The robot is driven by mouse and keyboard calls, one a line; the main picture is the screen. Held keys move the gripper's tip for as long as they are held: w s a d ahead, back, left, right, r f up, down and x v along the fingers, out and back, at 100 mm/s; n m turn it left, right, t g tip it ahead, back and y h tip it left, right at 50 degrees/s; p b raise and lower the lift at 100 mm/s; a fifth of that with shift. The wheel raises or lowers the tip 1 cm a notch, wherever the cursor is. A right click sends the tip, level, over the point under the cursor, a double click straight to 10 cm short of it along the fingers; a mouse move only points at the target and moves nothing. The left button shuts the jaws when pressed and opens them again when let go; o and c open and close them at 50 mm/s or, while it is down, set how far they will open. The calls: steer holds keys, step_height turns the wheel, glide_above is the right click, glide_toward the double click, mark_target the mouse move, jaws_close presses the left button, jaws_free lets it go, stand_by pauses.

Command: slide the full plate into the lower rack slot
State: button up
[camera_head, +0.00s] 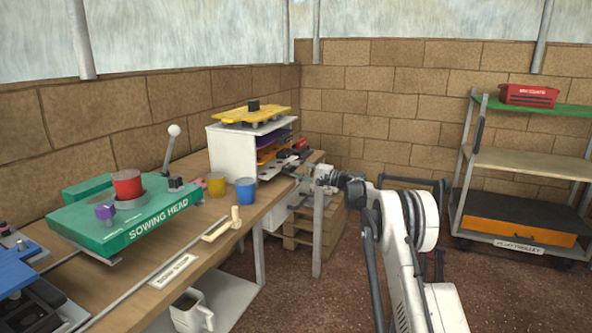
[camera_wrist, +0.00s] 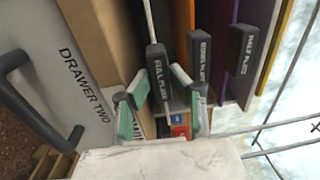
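In the wrist view, the black handle labelled FULL PLATE (camera_wrist: 158,72) stands at the centre, between the green-padded fingers of my gripper (camera_wrist: 160,82). The fingers are apart, one on each side of it, with gaps; contact is not visible. How far its plate sits in the rack is hidden. Two more black handles stand to the right, one labelled HALF PLATE (camera_wrist: 243,50) and one (camera_wrist: 199,56) hard to read. In the head view, the white rack (camera_head: 232,153) stands on the bench with plates in its open right side. My gripper (camera_head: 324,178) is right of it.
A drawer marked DRAWER TWO (camera_wrist: 60,85) with a black handle (camera_wrist: 35,105) lies left in the wrist view. A green sowing head (camera_head: 125,215), yellow cup (camera_head: 216,185) and blue cup (camera_head: 245,190) stand on the bench (camera_head: 205,240). A trolley (camera_head: 525,165) stands at right.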

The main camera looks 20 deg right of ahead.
steer(key=shift+o, duration=0.3)
steer(key=shift+s+d+f, duration=0.55)
steer(key=shift+s+f, duration=0.05)
steer(key=shift+f, duration=0.05)
steer(key=shift+r+v, duration=0.15)
steer(key=shift+v, duration=0.75)
steer(key=shift+r+v, duration=0.2)
steer(key=shift+v, duration=0.65)
steer(key=shift+d, duration=0.1)
steer(key=shift+c, duration=0.4)
